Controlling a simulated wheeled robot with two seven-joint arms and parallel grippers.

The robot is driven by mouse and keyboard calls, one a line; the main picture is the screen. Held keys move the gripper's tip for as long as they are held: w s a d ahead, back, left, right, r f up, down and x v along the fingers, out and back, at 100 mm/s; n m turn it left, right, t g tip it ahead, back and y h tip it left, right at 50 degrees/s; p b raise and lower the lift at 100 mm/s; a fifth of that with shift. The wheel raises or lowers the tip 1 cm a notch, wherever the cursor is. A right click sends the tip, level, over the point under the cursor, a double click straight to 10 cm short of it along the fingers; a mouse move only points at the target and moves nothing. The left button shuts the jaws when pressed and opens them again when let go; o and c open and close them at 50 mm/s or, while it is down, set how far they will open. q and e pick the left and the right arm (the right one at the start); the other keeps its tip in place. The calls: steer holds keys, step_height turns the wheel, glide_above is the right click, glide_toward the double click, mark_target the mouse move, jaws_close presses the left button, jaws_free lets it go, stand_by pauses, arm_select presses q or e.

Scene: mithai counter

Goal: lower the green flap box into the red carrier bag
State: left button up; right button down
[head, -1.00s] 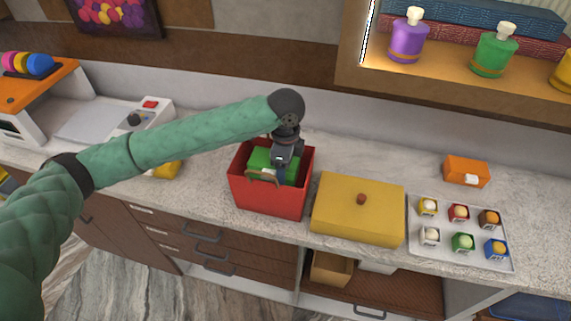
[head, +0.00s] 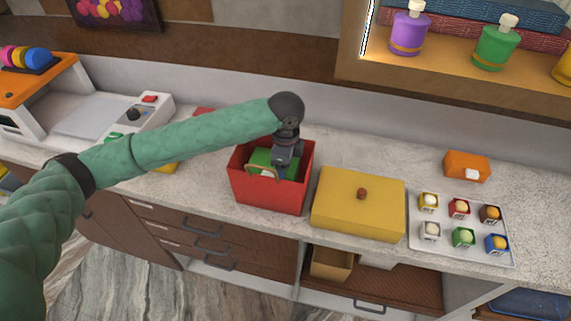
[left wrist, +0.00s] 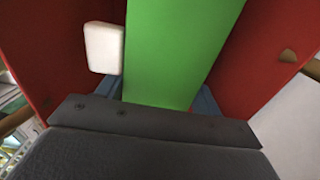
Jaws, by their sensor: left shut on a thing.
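The red carrier bag (head: 268,195) stands upright and open on the counter, left of the yellow box. The green flap box (head: 262,158) is inside the bag's mouth, its top near or below the rim. My left gripper (head: 281,172) points down into the bag and is shut on the green box. In the left wrist view the green box (left wrist: 185,50) fills the middle, with a white tab (left wrist: 103,48) on its left. Red bag walls (left wrist: 262,60) stand on both sides of it. The box's underside and the bag's floor are hidden. My right gripper is not in view.
A yellow lidded box (head: 358,210) stands close to the bag's right. A tray (head: 414,247) of several small coloured boxes and an orange box (head: 467,166) are farther right. A white scale (head: 95,120) is at left. The counter behind the yellow box is clear.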

arm_select(q)
steer(key=shift+f, duration=0.1)
steer(key=shift+f, duration=1.1)
steer(key=shift+f, duration=0.2)
steer(key=shift+f, duration=0.55)
stand_by(0.6)
